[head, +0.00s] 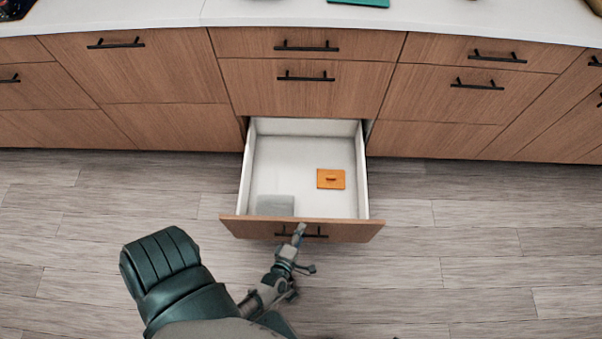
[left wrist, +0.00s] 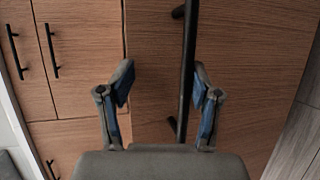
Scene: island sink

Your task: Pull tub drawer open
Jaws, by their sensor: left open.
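The tub drawer (head: 305,206) is the lowest one in the middle column and stands pulled well out from the cabinet. Its wooden front (head: 255,229) carries a black bar handle (head: 320,236). My left gripper (head: 302,247) is at this front, with a finger overlapping the handle. In the left wrist view my left gripper (left wrist: 162,80) is open. The black handle (left wrist: 187,60) runs between its two fingers there, nearer the right one. I cannot tell whether a finger touches it. My right gripper is not in view.
Inside the drawer lie an orange lidded piece (head: 331,179) and a grey block (head: 275,205). Closed drawers with black handles surround it, under a white countertop (head: 250,12). The wooden floor (head: 460,270) to the right is clear.

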